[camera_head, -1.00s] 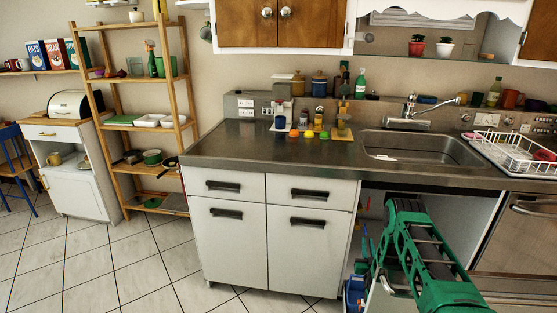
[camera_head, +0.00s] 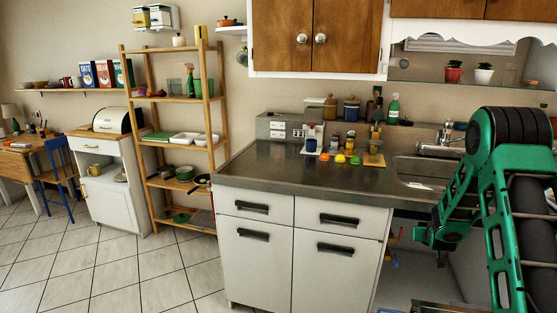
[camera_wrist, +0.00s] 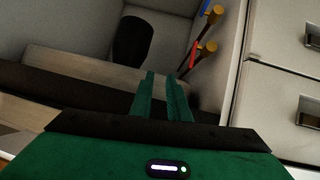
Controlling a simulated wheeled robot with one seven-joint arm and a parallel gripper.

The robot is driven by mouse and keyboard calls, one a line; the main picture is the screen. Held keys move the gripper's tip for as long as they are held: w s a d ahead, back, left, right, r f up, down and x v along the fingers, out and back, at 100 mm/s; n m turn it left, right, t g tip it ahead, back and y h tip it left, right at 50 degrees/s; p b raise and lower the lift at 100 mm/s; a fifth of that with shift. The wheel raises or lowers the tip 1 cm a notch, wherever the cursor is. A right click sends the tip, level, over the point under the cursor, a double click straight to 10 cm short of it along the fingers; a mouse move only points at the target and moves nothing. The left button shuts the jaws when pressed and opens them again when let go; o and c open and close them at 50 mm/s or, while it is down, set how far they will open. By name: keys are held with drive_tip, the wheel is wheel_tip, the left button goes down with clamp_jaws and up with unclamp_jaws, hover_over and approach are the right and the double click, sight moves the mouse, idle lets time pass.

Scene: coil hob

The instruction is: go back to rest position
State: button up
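My green arm (camera_head: 497,185) is bent in the right part of the head view. My gripper (camera_head: 428,243) hangs in front of the open space under the sink, right of the white base cabinet (camera_head: 297,245). In the wrist view my gripper (camera_wrist: 161,76) shows two green fingers with a narrow gap between them. Nothing is held between them. Beyond the fingertips are the under-sink space and a dark cylinder (camera_wrist: 132,39).
Brush-like handles (camera_wrist: 205,50) hang on the side wall beside my gripper in the wrist view. The counter (camera_head: 300,178) is left of my arm, holding several small coloured items. The sink (camera_head: 418,172) is partly hidden by my arm. Tiled floor (camera_head: 120,270) is open at left.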

drive_tip(key=s+a+r+m+g, duration=0.1)
drive_tip(key=s+r+g, duration=0.1)
drive_tip(key=s+r, duration=0.45)
drive_tip(key=s+a+r+g+y, duration=0.1)
drive_tip(key=s+r+g, duration=0.15)
drive_tip(key=s, duration=0.65)
drive_tip(key=s+a+r+m+g, duration=0.1)
drive_tip(key=s+r, duration=0.4)
drive_tip(key=s, duration=0.2)
drive_tip(key=s+a+r+g+y, duration=0.1)
drive_tip(key=s+a, duration=0.3)
drive_tip(key=s, duration=0.6)
drive_tip(key=s+a+r+g+y, duration=0.1)
drive_tip(key=s+a, duration=0.3)
drive_tip(key=s, duration=0.7)
drive_tip(key=s+a+r+m+g+y, duration=0.1)
drive_tip(key=s+a+r+g+y, duration=0.1)
drive_tip(key=s, duration=0.9)
drive_tip(key=shift+a+g, duration=0.75)
drive_tip(key=shift+a, duration=0.2)
drive_tip(key=shift+w+f, duration=0.25)
drive_tip(key=shift+w, duration=0.4)
